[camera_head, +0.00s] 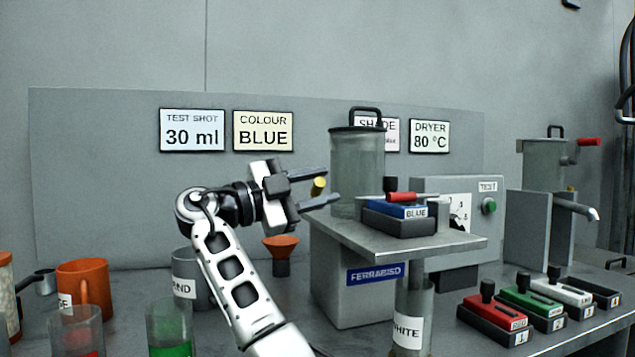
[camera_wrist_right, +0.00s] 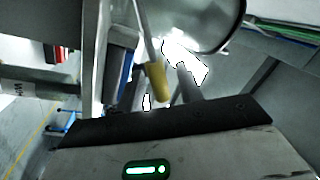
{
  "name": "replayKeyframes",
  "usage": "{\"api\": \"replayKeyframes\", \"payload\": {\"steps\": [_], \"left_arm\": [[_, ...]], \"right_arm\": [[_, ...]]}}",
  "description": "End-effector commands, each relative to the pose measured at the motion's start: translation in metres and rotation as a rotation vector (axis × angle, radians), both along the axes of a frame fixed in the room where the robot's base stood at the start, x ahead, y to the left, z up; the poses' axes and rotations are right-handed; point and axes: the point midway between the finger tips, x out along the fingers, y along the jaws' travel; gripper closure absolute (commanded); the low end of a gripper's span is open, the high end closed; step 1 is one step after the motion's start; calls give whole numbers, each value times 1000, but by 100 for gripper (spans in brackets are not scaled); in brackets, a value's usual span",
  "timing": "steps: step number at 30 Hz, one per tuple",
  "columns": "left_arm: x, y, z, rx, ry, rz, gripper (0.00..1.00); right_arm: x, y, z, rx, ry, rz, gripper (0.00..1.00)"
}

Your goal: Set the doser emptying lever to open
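A lever with a yellow grip (camera_head: 318,186) sticks out on the left side of the clear lidded hopper (camera_head: 356,170) of the doser. In the right wrist view the yellow grip (camera_wrist_right: 157,82) hangs on a thin grey rod between my fingers. My right gripper (camera_head: 320,187) is open, with one finger above and one below the grip in the head view. I see gaps between the fingers and the grip, though contact is hard to judge. The lever's pivot is hidden. My left gripper is not in view.
A blue label block (camera_head: 400,209) and a red handle (camera_head: 402,196) sit on the doser's shelf (camera_head: 455,243). Orange funnel (camera_head: 281,245), orange mug (camera_head: 84,285) and cups stand at left. Several coloured blocks (camera_head: 495,318) lie at right.

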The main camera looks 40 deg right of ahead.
Motion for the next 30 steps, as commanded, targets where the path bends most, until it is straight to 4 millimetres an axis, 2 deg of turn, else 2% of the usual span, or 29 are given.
{"api": "replayKeyframes", "payload": {"steps": [5, 8, 10, 18, 24, 30], "left_arm": [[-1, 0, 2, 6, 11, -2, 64], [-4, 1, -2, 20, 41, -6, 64], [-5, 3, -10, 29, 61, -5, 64], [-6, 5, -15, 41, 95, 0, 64], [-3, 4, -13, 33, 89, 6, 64], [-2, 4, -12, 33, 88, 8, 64]], "right_arm": [[0, 0, 15, 0, -1, 0, 63], [0, 0, 36, 0, -3, 0, 63], [-9, 7, 46, -3, -7, 2, 63], [-45, 34, 96, -2, -5, 2, 63], [-81, 59, 113, -1, -5, 3, 63], [-105, 76, 126, -1, -3, 2, 63]]}}
